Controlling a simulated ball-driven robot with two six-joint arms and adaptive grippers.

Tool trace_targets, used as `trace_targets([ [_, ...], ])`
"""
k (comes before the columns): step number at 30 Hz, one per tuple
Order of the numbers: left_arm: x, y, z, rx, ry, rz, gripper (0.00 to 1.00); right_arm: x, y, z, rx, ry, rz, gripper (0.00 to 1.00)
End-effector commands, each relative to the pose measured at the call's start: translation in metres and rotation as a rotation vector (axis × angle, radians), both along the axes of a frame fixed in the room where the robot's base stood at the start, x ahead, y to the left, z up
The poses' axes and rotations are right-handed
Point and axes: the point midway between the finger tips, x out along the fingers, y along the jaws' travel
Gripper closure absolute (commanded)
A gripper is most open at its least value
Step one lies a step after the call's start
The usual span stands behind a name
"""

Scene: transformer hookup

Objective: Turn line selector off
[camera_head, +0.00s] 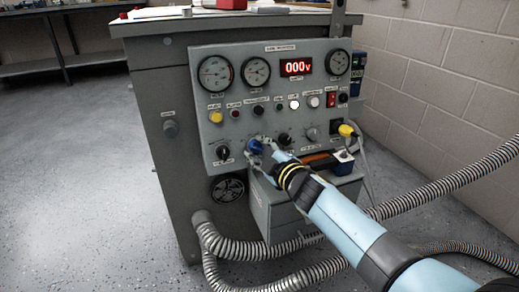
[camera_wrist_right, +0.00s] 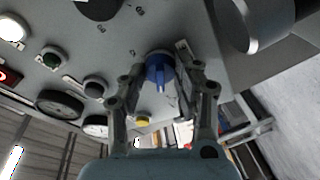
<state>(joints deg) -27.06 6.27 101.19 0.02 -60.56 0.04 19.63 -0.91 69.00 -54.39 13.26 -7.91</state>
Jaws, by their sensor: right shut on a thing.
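The grey control panel (camera_head: 240,110) faces me with gauges, lamps and a row of rotary knobs. A blue knob (camera_head: 254,146) sits low on the panel, left of centre. It also shows in the right wrist view (camera_wrist_right: 160,68), with its raised grip bar facing the camera. My right gripper (camera_head: 264,148) is at the panel, shut on the blue knob with one finger on each side. The knob's label is too small to read, so I cannot tell its setting. A black knob (camera_head: 223,153) is left of it, another (camera_head: 285,140) right of it. My left gripper is out of view.
A red display (camera_head: 296,67) reads 000V. A red switch (camera_head: 331,100) is at the panel's right. Ribbed hoses (camera_head: 230,248) run across the floor. The floor at left is clear.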

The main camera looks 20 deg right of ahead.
Motion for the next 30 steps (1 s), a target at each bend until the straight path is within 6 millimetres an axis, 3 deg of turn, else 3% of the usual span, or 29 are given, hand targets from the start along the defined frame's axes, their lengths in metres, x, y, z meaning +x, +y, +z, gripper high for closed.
trace_targets([
  [1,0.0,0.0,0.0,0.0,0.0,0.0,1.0,-0.001,0.001,-0.003,0.0,0.004,0.001,0.65],
  [6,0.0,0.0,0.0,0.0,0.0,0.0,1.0,-0.001,0.0,-0.002,0.0,0.003,0.001,0.46],
  [17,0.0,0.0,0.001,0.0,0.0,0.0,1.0,-0.01,-0.002,-0.001,0.0,0.002,0.0,0.46],
  [30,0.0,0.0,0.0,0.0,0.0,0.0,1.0,-0.098,-0.018,0.006,-0.001,0.004,0.0,0.46],
])
